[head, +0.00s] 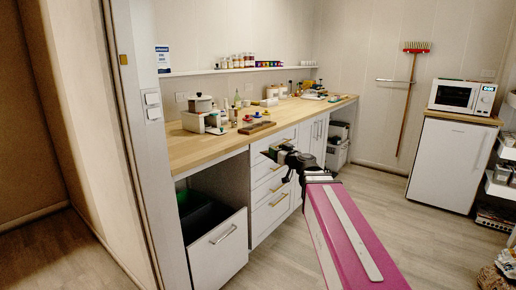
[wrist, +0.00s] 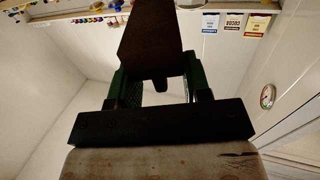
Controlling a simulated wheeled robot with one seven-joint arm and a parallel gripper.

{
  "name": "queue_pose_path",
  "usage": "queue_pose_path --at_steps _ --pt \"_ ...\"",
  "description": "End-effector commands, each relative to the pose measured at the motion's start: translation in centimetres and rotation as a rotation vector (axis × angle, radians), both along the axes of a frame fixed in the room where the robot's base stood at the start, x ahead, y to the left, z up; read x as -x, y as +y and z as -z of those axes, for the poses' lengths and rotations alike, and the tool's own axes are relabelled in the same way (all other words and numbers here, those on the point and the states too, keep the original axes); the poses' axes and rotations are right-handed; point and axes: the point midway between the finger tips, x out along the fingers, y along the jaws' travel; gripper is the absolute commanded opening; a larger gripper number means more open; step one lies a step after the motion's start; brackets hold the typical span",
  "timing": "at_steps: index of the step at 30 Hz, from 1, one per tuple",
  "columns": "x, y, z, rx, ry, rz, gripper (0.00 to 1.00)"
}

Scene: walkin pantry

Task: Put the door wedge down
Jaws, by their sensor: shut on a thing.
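The door wedge (wrist: 150,38) is a dark brown block in the wrist view, reaching from between my fingers to the top edge of the picture. My gripper (wrist: 153,88) has green fingers and is shut on the wedge. In the head view my gripper (head: 284,154) is in front of the white drawers, near the front edge of the wooden counter, with a small dark end of the wedge (head: 268,154) at its left. The wedge is held in the air. Its far end is cut off in the wrist view.
The wooden counter (head: 191,152) carries pots, jars and a dark board at its front. An open drawer (head: 219,254) juts out below at the left. The floor (head: 377,214) is clear between the counter and the white fridge (head: 449,164). A broom (head: 408,99) hangs on the back wall.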

Motion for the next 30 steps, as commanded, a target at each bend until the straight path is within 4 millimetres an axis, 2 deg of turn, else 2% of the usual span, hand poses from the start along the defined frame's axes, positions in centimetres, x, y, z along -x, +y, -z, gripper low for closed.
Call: queue_pose_path --at_steps 3,12,30 --pt "-1.9 -1.8 -0.3 -0.001 -0.001 0.108 0.15" --pt "-5.2 -5.8 -2.4 0.001 -0.003 0.337 0.15" --pt "-7.7 -8.9 -5.9 0.002 -0.004 0.494 0.15"
